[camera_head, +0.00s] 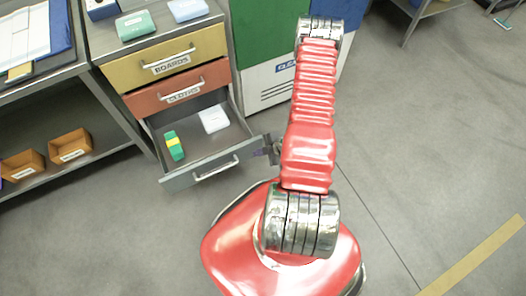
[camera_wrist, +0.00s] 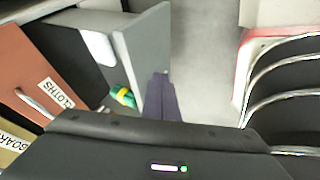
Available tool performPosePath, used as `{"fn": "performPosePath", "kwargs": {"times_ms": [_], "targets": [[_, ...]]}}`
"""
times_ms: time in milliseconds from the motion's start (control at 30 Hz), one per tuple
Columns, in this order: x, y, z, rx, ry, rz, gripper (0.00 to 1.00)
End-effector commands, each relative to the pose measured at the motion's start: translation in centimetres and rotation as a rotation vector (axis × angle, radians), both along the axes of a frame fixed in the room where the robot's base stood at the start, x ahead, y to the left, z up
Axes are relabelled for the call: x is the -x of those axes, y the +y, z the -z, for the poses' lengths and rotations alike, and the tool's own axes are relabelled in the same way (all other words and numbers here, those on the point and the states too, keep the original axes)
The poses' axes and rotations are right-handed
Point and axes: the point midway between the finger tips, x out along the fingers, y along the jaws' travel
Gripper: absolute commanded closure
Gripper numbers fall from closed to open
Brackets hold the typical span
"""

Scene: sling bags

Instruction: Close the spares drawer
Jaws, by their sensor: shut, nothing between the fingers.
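The bottom grey drawer (camera_head: 202,173) of the cabinet stands pulled out; I read no label on it. It holds a white box (camera_head: 213,119) and a green and yellow item (camera_head: 174,146). Its front panel also shows in the wrist view (camera_wrist: 150,50). My gripper (camera_head: 268,151) is at the right end of the drawer front, low beside it. In the wrist view its dark fingers (camera_wrist: 162,96) are together and empty, along the outer face of the front panel. I cannot tell whether they touch it.
The BOARDS drawer (camera_head: 165,66) and CLOTHS drawer (camera_head: 178,89) above are shut. A shelf with orange bins (camera_head: 70,145) is at left. The floor in front of the drawer is clear.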

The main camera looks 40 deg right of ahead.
Motion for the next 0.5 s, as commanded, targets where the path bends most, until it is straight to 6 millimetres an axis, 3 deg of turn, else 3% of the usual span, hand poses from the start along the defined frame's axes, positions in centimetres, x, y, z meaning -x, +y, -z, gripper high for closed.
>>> {"fn": "performPosePath", "kwargs": {"times_ms": [233, 500], "targets": [[-3.1, -0.6, 0.4, 0.002, -0.001, -0.002, 1.0], [-4.2, -0.9, 0.4, 0.0, 0.0, 0.0, 1.0]]}}
